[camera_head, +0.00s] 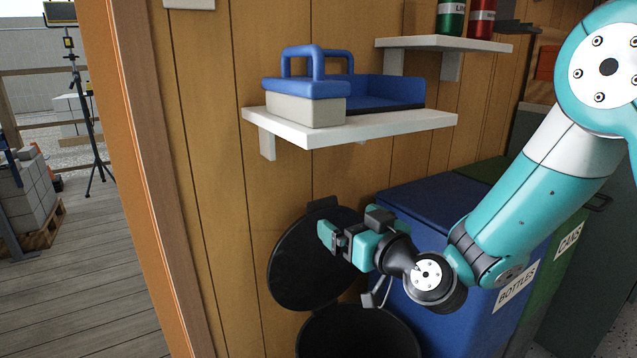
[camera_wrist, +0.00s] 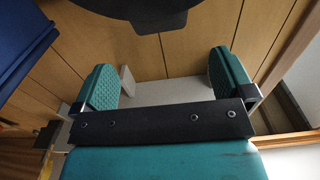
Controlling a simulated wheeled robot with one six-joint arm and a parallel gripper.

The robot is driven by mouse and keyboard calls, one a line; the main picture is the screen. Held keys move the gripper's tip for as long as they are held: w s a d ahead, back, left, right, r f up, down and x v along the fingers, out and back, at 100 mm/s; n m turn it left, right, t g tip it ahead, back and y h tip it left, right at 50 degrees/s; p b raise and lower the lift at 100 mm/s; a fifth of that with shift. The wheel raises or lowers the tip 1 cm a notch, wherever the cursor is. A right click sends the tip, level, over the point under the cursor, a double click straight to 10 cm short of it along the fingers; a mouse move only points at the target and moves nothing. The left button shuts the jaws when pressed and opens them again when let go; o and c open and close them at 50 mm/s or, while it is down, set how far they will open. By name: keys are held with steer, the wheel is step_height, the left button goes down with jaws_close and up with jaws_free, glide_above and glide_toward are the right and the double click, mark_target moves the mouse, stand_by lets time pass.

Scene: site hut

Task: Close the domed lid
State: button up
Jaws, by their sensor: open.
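The domed lid (camera_head: 292,268) is black and stands raised, tilted back near the wooden wall. It belongs to a round black bin (camera_head: 360,335) below, whose dark opening is partly cut off by the frame's bottom. My gripper (camera_head: 330,237) overlaps the lid's upper right part in the head view; I cannot tell whether it touches. In the wrist view my gripper (camera_wrist: 163,85) is open, its two teal pads wide apart with nothing held between them. A dark curved part, seemingly the lid (camera_wrist: 140,12), crosses the top of that view.
A blue bottles bin (camera_head: 440,220) and a green cans bin (camera_head: 562,250) stand to the right, close to my arm. A white shelf (camera_head: 390,122) with a blue and grey box (camera_head: 305,105) on it sits above. A door frame (camera_head: 130,150) is at left.

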mark_target(323, 199)
steer(key=p+x, duration=0.3)
steer(key=p, duration=0.1)
steer(key=p+x, duration=0.3)
steer(key=p, duration=0.2)
steer(key=p+x, duration=0.3)
steer(key=p, duration=0.1)
steer(key=shift+a+r, duration=0.1)
steer(key=shift+r, duration=0.25)
steer(key=p+x, duration=0.1)
steer(key=p, duration=0.1)
steer(key=shift+w+a+f+p, duration=0.2)
steer(key=shift+w+a+p, duration=0.1)
steer(key=shift+p, duration=0.1)
steer(key=shift+w+f, duration=0.15)
steer(key=shift+w, duration=0.05)
